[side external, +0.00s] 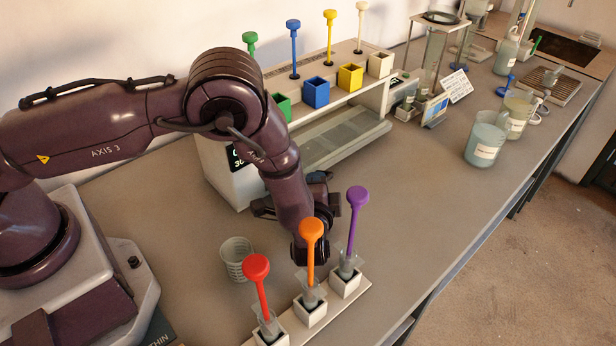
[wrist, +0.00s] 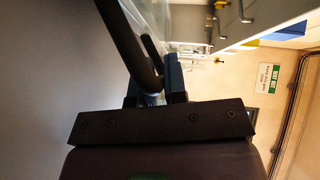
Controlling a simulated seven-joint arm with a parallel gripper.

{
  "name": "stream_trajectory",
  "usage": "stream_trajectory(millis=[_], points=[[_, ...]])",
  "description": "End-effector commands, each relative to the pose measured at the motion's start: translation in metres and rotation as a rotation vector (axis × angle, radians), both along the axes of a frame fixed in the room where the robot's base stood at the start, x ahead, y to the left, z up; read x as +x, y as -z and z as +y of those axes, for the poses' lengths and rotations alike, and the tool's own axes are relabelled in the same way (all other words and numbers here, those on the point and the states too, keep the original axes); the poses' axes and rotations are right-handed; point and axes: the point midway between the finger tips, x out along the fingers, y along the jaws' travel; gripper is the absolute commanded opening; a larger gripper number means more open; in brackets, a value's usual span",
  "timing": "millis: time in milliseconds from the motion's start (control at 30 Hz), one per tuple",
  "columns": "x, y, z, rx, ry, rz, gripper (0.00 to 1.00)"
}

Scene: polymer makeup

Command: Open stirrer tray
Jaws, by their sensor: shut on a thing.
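The stirrer station is a white unit with a grey tray (side external: 345,135) low at its front, below the shelf. My gripper (side external: 320,178) is at the front left of this unit, partly hidden behind my own arm. In the wrist view, my gripper's fingers (wrist: 158,84) are shut on a dark bar-like handle (wrist: 136,45). Where the handle joins the tray is hidden in the side view. I cannot tell how far the tray is pulled out.
Green, blue (side external: 316,93), yellow (side external: 350,76) and white cups stand on the shelf with stirrers above. A rack with red (side external: 256,268), orange (side external: 311,230) and purple (side external: 357,197) stirrers stands close in front of my arm. An empty beaker (side external: 236,258) is beside it.

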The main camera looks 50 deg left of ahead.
Motion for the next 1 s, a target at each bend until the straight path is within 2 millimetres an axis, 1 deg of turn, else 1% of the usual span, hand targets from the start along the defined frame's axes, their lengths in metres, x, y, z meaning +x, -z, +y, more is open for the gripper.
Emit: stream_trajectory(millis=[167, 200, 267, 300, 567, 633, 767, 833, 867, 900, 967, 1000], points=[[0.0, 0.0, -0.001, 0.001, 0.003, -0.001, 0.0], [0.0, 0.0, -0.001, 0.001, 0.003, -0.001, 0.15], [0.0, 0.0, -0.001, 0.001, 0.003, -0.001, 0.29], [0.0, 0.0, 0.0, 0.0, 0.003, -0.001, 0.38], [0.0, -0.001, 0.0, 0.0, 0.002, 0.0, 0.38], [0.0, -0.003, 0.0, 0.001, 0.002, -0.001, 0.38], [0.0, -0.018, -0.001, -0.001, 0.002, -0.003, 0.38], [0.0, -0.031, -0.001, -0.001, 0.004, -0.006, 0.38], [-0.001, -0.037, -0.001, 0.0, 0.004, -0.005, 0.43], [-0.008, -0.044, 0.0, 0.004, 0.004, -0.005, 0.58], [-0.017, -0.056, 0.002, 0.006, 0.003, -0.006, 0.8], [-0.024, -0.064, 0.004, 0.006, 0.003, -0.006, 0.81]])
